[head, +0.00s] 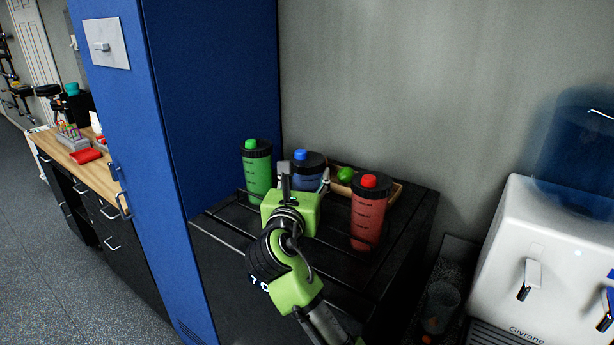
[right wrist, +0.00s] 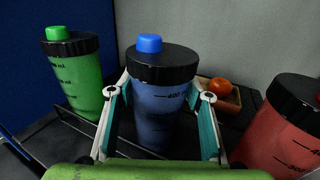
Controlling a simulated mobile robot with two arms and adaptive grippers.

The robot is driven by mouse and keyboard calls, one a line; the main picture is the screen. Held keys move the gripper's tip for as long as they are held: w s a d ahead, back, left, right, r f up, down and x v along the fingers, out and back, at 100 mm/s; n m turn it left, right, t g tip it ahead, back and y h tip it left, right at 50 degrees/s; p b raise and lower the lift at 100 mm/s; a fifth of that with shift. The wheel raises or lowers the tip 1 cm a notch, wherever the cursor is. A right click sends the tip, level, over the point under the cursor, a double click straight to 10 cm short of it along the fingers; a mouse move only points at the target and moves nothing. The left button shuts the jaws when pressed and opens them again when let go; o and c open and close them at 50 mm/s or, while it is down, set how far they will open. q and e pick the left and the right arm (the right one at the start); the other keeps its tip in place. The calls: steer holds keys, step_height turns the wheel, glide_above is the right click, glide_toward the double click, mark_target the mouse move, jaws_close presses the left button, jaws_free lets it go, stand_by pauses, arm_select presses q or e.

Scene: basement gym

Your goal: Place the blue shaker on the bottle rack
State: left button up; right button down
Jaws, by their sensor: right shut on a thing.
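The blue shaker (head: 314,161) has a black lid and a blue cap. It stands upright between the green and red shakers, on or just above the black stand; I cannot tell whether its base touches. My right gripper (head: 301,186) is shut on it, and partly hides it in the head view. In the right wrist view, the fingers lie on both sides of the blue shaker's body (right wrist: 163,103). A black rack with thin rails (head: 226,220) is on top of the stand; its middle is hidden by my arm. My left gripper is not in view.
The green shaker (head: 257,172) stands left and the red shaker (head: 368,215) right, leaving little side room. A wooden tray (head: 395,191) with fruit is behind. A blue locker (head: 225,90) borders the left; a white water dispenser (head: 530,260) stands at right.

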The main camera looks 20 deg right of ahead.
steer(key=c, duration=1.1)
jaws_free()
steer(key=shift+f, duration=0.15)
steer(key=shift+o, duration=0.2)
steer(key=shift+s, duration=0.1)
steer(key=b+v, duration=0.2)
steer(key=v, duration=1)
steer(key=shift+b, duration=0.3)
